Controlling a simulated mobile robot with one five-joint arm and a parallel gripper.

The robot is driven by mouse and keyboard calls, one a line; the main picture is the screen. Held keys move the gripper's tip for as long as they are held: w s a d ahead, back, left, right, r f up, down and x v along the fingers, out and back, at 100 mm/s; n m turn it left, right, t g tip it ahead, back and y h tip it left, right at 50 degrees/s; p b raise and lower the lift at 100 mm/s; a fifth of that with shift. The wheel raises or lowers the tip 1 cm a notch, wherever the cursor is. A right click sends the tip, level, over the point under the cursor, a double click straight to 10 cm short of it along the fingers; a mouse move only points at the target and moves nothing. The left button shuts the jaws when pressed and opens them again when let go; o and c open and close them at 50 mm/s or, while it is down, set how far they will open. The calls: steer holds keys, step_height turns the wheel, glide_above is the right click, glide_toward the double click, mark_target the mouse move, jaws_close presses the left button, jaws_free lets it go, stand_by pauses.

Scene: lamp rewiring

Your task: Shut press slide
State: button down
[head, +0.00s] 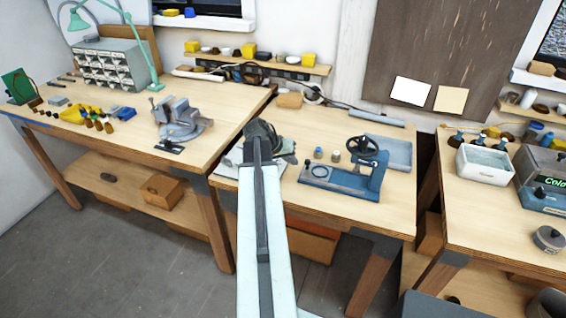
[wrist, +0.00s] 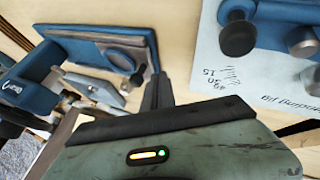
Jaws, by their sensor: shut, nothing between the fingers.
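The blue press (head: 372,178) stands on the middle bench, with a dark handwheel (head: 363,147) on its column and a flat base (head: 330,176) reaching left. In the wrist view the press's blue base (wrist: 75,45) lies at the upper left, with a grey plate and a round hole on it. I cannot tell clearly which part is the slide or how far it stands open. My gripper (head: 256,130) is left of the press in the head view, partly hidden by my own arm. Its shut, empty fingers (wrist: 157,88) show in the wrist view beside the base's end, apparently not gripping it.
A pale panel with dark and metal knobs (wrist: 237,38) is right of the fingers in the wrist view. Two small round parts (head: 335,156) sit behind the base. A grey-blue tray (head: 392,152) lies behind the press. A vise (head: 180,120) stands on the left bench.

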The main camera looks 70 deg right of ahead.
steer(key=shift+s+d+r, duration=0.1)
steer(key=shift+s+d, duration=0.1)
steer(key=shift+s, duration=0.3)
steer(key=shift+s+d+r, duration=0.1)
steer(key=shift+s+d, duration=0.05)
steer(key=shift+s, duration=0.3)
steer(key=shift+s, duration=0.1)
steer(key=s, duration=1.3)
steer(key=shift+s+d, duration=0.35)
